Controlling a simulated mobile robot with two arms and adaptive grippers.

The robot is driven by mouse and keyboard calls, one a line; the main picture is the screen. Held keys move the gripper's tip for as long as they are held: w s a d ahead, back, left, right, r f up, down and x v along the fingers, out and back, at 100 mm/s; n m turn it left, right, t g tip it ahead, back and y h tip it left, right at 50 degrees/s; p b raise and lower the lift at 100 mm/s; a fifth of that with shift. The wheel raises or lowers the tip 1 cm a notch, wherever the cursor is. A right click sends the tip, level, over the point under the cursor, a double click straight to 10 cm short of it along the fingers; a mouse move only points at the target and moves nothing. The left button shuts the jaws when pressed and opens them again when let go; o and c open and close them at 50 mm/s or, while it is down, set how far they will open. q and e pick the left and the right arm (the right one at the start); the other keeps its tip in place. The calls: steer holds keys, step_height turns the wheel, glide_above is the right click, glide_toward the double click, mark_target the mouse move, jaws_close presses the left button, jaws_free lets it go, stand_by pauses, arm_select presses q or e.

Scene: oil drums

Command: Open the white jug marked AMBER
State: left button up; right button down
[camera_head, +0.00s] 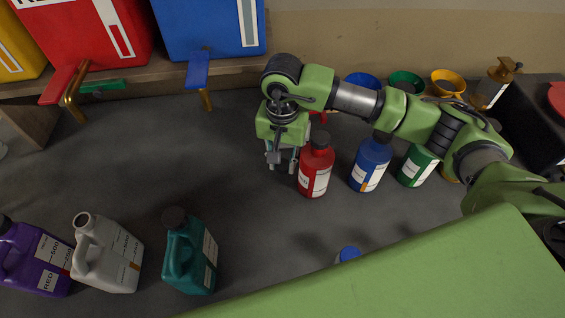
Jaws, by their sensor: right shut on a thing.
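The white jug (108,254) stands upright at the lower left, between a purple jug and a teal jug. Its neck shows a dark, uncapped mouth; the label is too small to read surely. My right gripper (282,160) points down at the middle of the surface, just left of a red bottle (315,170) and well up and to the right of the white jug. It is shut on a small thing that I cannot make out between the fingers. My left gripper is not in view.
The purple jug (35,262) and the dark-capped teal jug (190,258) flank the white jug. A blue bottle (370,165) and a green bottle (417,165) stand right of the red one. Drums with taps line the back shelf. The middle left is clear.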

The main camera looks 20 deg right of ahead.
step_height(320, 180, down, 2)
steer(key=shift+f, duration=0.1)
steer(key=shift+f, duration=0.1)
steer(key=shift+f, duration=0.1)
steer(key=c, duration=2)
jaws_free()
